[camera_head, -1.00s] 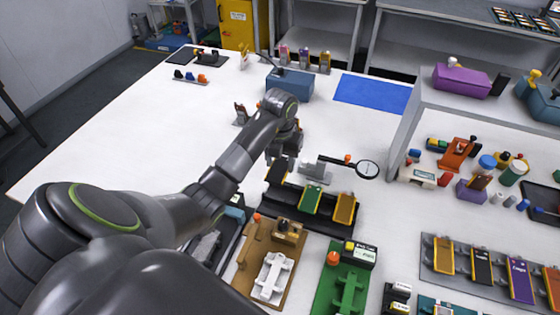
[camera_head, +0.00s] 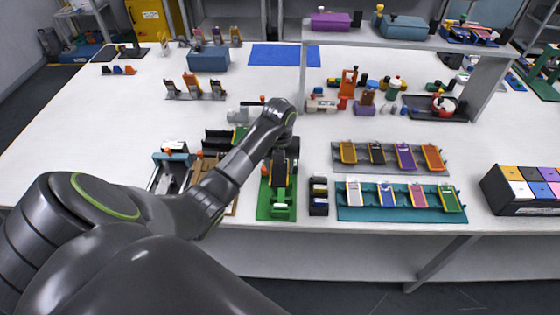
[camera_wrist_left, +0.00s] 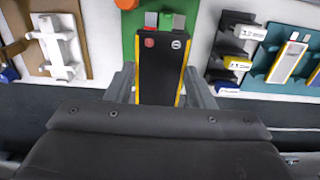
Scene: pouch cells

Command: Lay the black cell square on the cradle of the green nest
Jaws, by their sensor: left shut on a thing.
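In the left wrist view part of the nest's green base (camera_wrist_left: 187,12) shows behind the cell, which hides most of the cradle. I cannot tell whether the cell touches the cradle. My right gripper is not in view.
A brown nest with a white cradle (camera_wrist_left: 60,48) stands left of the green nest. A small black block with labelled pieces (camera_head: 318,197) stands close on its right. Beyond it is a teal rack (camera_head: 350,213) of cells, with a grey rack (camera_head: 337,158) behind.

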